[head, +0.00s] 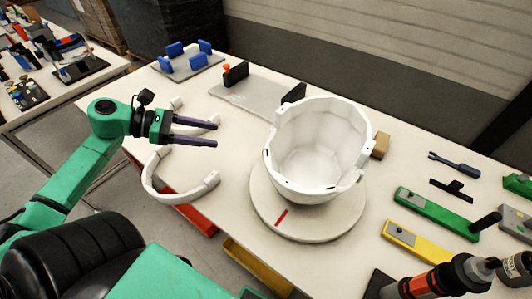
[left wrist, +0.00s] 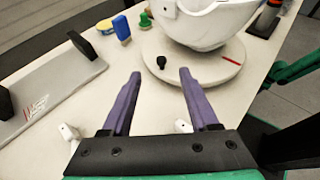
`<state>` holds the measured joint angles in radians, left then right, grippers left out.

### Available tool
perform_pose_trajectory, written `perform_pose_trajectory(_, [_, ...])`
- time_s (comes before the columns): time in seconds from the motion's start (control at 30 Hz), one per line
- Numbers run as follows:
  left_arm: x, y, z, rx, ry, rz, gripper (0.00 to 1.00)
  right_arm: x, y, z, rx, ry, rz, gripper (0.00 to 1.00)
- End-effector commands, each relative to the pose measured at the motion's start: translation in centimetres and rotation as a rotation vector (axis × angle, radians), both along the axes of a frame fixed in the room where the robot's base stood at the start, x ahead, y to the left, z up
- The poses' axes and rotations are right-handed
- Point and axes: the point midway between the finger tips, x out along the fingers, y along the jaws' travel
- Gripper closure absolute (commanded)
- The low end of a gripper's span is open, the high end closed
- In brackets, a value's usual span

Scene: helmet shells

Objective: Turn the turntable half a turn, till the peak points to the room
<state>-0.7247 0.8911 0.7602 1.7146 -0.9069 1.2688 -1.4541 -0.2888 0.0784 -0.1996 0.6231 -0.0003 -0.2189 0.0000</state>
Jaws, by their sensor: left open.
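The turntable (head: 330,222) is a white round disc on the table, with a red mark on its front-left part. A white faceted helmet shell (head: 318,140) sits on it, hollow side up; I cannot tell for sure where its peak is. In the left wrist view, the turntable (left wrist: 205,78) shows under the shell (left wrist: 205,25), with a black knob (left wrist: 161,62) on the rim area facing my gripper. The head view does not show this knob. My left gripper (head: 217,132) is open and empty, left of the shell and apart from it. My right gripper is not in view.
White curved bands (head: 160,182) lie under and in front of my left gripper. A grey plate with black blocks (head: 245,98) lies behind. A tan block (head: 380,145), green bar (head: 436,214) and yellow bar (head: 418,242) lie to the right. An orange-black tool (head: 435,282) stands front right.

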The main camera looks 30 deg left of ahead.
Motion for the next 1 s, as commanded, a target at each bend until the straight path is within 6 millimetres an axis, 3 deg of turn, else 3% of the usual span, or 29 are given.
perform_pose_trajectory(0.03, [0.0,0.0,-1.8,0.0,0.0,0.0,0.39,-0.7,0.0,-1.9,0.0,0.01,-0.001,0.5])
perform_pose_trajectory(0.17, [0.0,0.0,-3.5,0.0,0.0,0.0,0.39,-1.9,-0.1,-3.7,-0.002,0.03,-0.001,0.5])
perform_pose_trajectory(0.37, [0.9,-1.1,-3.7,-0.001,-0.001,-0.002,0.39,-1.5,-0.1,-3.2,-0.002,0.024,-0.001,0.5])
perform_pose_trajectory(0.8, [6.8,-9.1,-7.9,0.0,-0.003,-0.002,0.39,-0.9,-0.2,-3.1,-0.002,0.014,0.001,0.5])
perform_pose_trajectory(1.0, [8.0,-10.6,-8.7,-0.002,-0.001,0.001,0.39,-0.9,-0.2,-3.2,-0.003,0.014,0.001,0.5])
